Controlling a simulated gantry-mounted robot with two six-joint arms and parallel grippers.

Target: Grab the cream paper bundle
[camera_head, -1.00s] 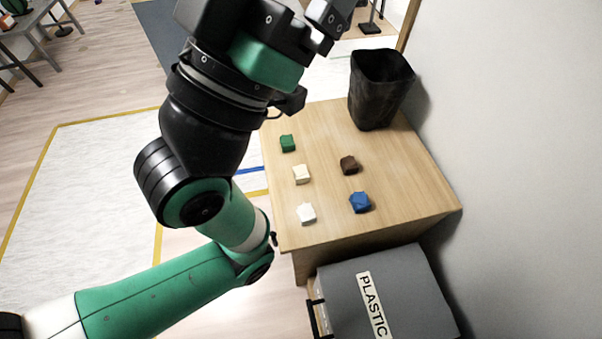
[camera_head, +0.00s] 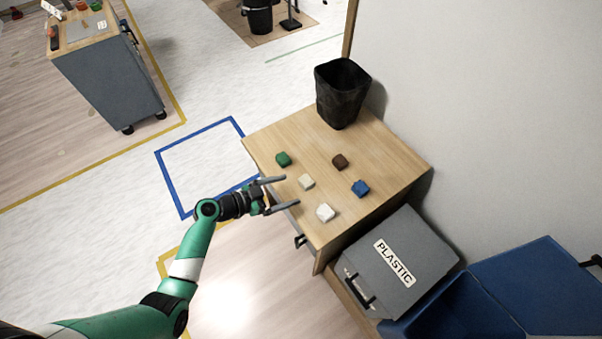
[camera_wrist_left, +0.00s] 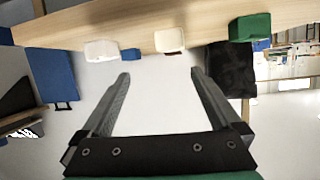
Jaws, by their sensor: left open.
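The cream paper bundle (camera_head: 306,181) lies on the wooden table, between the green bundle and the white bundle. It also shows in the left wrist view (camera_wrist_left: 170,40), beyond and between my fingertips. My left gripper (camera_head: 290,191) is open and empty at the table's left edge, its fingers pointing toward the cream bundle. Its two fingers frame a clear gap in the left wrist view (camera_wrist_left: 160,74). The fingers look apart from the bundle. My right gripper is not in view.
Around it lie green (camera_head: 283,159), brown (camera_head: 340,162), blue (camera_head: 359,188) and white (camera_head: 325,212) bundles. A black bin (camera_head: 341,95) stands at the table's (camera_head: 390,150) back. A grey box marked PLASTIC (camera_head: 412,250) and a blue bin (camera_head: 530,285) stand nearby. A wall rises at right.

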